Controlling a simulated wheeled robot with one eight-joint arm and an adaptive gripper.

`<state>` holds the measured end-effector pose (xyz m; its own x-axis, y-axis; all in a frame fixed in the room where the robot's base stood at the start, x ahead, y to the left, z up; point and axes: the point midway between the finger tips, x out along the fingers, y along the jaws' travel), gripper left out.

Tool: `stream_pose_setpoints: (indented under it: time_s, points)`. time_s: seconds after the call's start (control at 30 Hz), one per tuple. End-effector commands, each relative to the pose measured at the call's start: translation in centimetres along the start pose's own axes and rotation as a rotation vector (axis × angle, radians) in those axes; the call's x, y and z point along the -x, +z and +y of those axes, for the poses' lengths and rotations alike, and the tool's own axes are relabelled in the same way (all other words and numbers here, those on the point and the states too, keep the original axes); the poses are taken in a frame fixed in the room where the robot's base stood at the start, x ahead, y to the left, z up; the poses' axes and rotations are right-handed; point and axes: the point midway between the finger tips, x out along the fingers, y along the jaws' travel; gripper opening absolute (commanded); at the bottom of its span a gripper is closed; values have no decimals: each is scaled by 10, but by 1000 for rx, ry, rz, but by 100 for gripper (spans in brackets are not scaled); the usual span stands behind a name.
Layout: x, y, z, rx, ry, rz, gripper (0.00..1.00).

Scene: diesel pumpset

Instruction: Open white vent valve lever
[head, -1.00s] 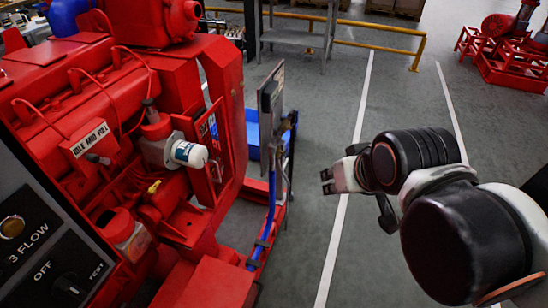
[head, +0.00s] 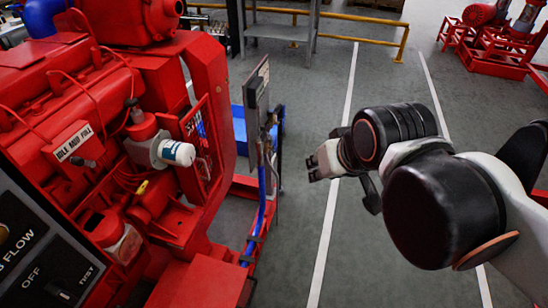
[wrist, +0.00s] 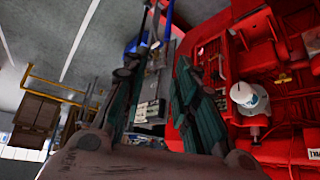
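I cannot make out a white vent valve lever in either view. The red diesel engine (head: 120,120) fills the left of the head view, with a white filter canister (head: 177,153) on its side. The canister also shows in the wrist view (wrist: 247,96). An upright grey panel (head: 257,105) with blue hoses stands just right of the engine. My gripper (head: 318,163) is over the open floor, right of the panel and apart from it. In the wrist view its two fingers (wrist: 160,75) are spread, with nothing between them.
A control panel (head: 45,250) with knobs is at the lower left. A blue hose (head: 261,200) runs down beside the grey panel. A yellow rail (head: 375,40), a grey table (head: 280,32) and a red pumpset (head: 490,35) stand further back. The floor between is clear.

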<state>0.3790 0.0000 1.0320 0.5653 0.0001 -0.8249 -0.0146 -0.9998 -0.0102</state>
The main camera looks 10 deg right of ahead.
Motion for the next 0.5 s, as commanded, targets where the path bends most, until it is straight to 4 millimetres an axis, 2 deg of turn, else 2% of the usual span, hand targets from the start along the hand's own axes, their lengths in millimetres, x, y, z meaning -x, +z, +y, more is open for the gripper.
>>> stream_pose_setpoints:
  time_s: [0.03,0.27,0.5]
  points:
    - [1,-13,0,-9,0,-12,27]
    - [-11,-74,-2,-72,4,-87,27]
    - [-41,-132,-4,-140,13,-166,27]
